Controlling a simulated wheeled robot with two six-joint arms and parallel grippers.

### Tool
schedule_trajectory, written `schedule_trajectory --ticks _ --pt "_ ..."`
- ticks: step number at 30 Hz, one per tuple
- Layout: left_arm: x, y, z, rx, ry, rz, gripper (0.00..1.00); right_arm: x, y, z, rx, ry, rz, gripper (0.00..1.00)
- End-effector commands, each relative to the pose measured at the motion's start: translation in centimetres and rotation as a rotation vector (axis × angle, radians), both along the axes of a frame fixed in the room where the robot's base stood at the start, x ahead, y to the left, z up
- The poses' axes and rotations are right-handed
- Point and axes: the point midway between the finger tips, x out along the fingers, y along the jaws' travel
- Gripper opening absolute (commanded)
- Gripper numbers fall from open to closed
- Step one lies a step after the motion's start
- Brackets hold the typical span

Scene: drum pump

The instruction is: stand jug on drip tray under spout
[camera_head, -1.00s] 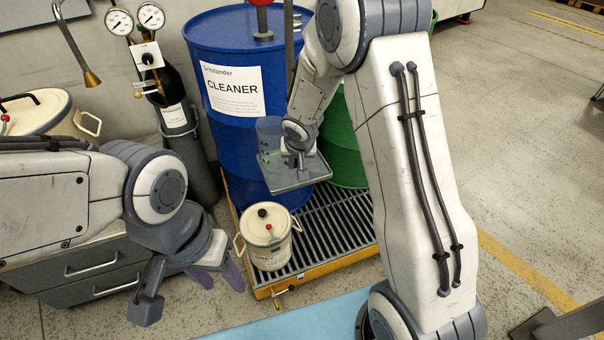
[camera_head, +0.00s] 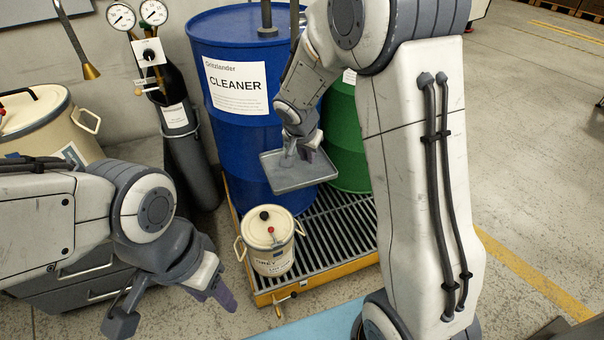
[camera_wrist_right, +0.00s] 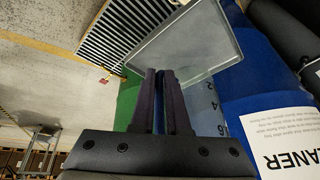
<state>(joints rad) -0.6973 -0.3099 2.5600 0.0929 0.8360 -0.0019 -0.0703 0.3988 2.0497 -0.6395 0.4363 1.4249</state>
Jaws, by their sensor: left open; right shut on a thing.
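The jug (camera_wrist_right: 205,105) shows in the right wrist view as a pale blue see-through wall with printed numerals, beside my fingers. I cannot make it out in the head view. My right gripper (camera_head: 311,143) is shut on the jug, above the grey drip tray (camera_head: 300,182) in front of the blue drum. Its dark fingers (camera_wrist_right: 163,78) are close together in the right wrist view, where the tray (camera_wrist_right: 190,45) lies beyond them. Whether the jug touches the tray is hidden. The spout is not clearly visible. My left gripper (camera_head: 211,292) is open and empty at lower left.
The blue CLEANER drum (camera_head: 235,125) and a green drum (camera_head: 347,140) stand on a yellow-edged grate (camera_head: 330,225). A cream lidded can (camera_head: 270,255) stands at the grate's front. A gas cylinder (camera_head: 185,150) and a large cream vessel (camera_head: 35,125) are at left. Floor at right is clear.

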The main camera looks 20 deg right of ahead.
Motion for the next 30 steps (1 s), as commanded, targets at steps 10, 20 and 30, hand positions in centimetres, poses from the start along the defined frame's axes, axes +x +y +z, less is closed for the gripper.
schedule_trajectory --ticks 10,20,30 --pt "0.0 0.0 -2.3 0.000 0.000 0.002 0.50 0.0 0.0 -5.1 0.000 0.001 0.003 0.00" --pt "0.0 0.0 -2.5 0.000 0.000 0.002 0.50 0.0 0.0 -5.9 0.001 -0.001 0.003 0.00" --pt "0.0 0.0 -2.8 0.000 0.000 0.002 0.50 0.0 0.0 -6.1 0.001 0.000 0.004 0.45"
